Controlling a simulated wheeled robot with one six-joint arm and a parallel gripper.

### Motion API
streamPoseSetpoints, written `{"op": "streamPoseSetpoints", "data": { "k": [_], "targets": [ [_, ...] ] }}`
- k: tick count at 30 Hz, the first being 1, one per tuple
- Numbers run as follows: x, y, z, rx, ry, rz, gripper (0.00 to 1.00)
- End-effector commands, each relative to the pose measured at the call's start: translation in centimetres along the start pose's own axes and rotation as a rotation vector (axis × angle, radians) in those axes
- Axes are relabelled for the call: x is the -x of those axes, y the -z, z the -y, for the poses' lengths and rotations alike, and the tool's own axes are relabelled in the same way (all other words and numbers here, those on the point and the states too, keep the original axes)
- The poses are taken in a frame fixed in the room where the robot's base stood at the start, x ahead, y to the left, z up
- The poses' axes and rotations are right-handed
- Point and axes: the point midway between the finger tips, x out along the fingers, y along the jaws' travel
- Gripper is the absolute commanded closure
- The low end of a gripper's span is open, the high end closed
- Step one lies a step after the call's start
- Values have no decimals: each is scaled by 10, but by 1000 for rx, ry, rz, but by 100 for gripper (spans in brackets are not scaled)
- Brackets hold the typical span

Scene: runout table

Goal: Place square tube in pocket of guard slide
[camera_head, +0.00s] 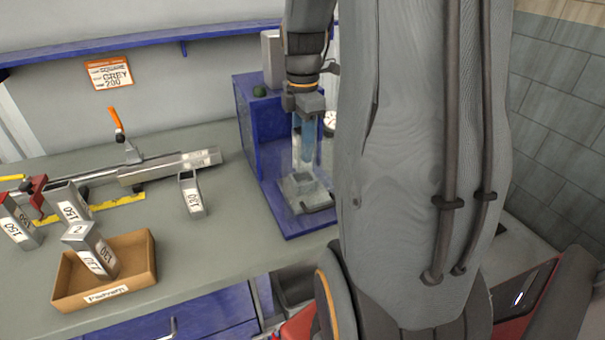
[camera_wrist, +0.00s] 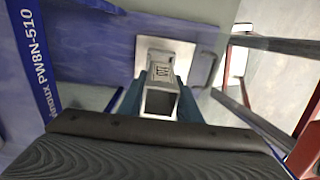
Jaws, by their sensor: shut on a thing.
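My gripper (camera_head: 306,155) reaches down in front of the blue press-like machine, with teal fingers. It is shut on a grey square tube, whose open end (camera_wrist: 158,103) faces the camera in the wrist view. The fingers stand on both sides of the tube. The guard slide (camera_head: 318,200) is a pale metal plate on the blue base, with a dark handle at its right. It also shows in the wrist view (camera_wrist: 185,48), beyond the tube. The tube's lower end is over or at the plate; I cannot tell whether it touches.
The blue machine frame (camera_head: 250,125) rises close behind and left of my gripper. A tube marked 130 (camera_head: 191,195) stands left of it. A cardboard box (camera_head: 140,262) holds another tube. More tubes (camera_head: 68,205) and a clamp (camera_head: 130,150) are farther left.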

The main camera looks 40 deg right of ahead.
Motion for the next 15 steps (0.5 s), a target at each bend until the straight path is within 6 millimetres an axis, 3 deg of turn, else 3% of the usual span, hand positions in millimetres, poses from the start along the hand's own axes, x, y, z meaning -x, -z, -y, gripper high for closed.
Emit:
{"op": "streamPoseSetpoints", "data": {
  "k": [15],
  "targets": [
    [-60,0,1,0,2,0,94]
  ]
}}
